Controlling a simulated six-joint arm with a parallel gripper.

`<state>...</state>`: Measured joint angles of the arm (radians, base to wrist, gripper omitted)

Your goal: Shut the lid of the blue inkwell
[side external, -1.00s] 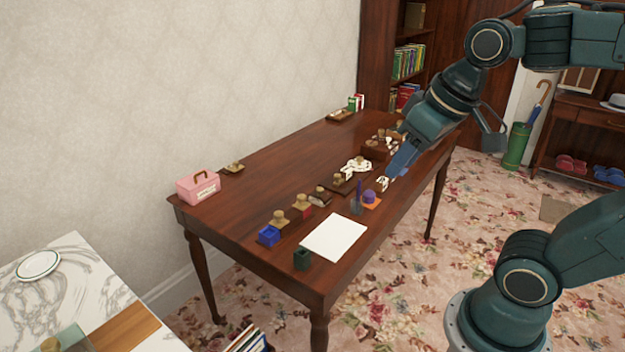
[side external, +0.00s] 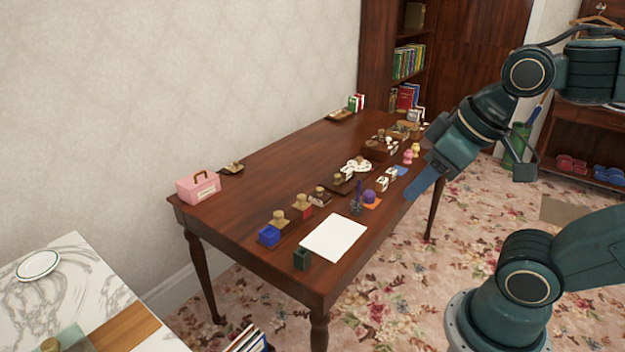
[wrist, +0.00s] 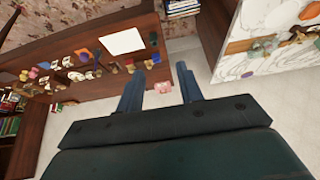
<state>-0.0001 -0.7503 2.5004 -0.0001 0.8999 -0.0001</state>
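A small blue box-shaped object (side external: 269,236), which looks like the blue inkwell, sits at the near left end of the table in the side view. It is too small to tell how its lid stands. A blue patch (wrist: 155,58) in the wrist view, close to the left fingertip in the picture, seems to be the same object. My gripper (side external: 413,192) is over the table's right edge in the side view, well apart from the blue object. In the wrist view my gripper (wrist: 164,68) has its two fingers apart with nothing held between them.
A white sheet (side external: 334,237) and a dark green pot (side external: 302,259) lie near the blue object. Several stamps, a purple-topped item (side external: 369,196) and a candle-like stand (side external: 357,203) line the table. A pink box (side external: 198,187) stands at the left.

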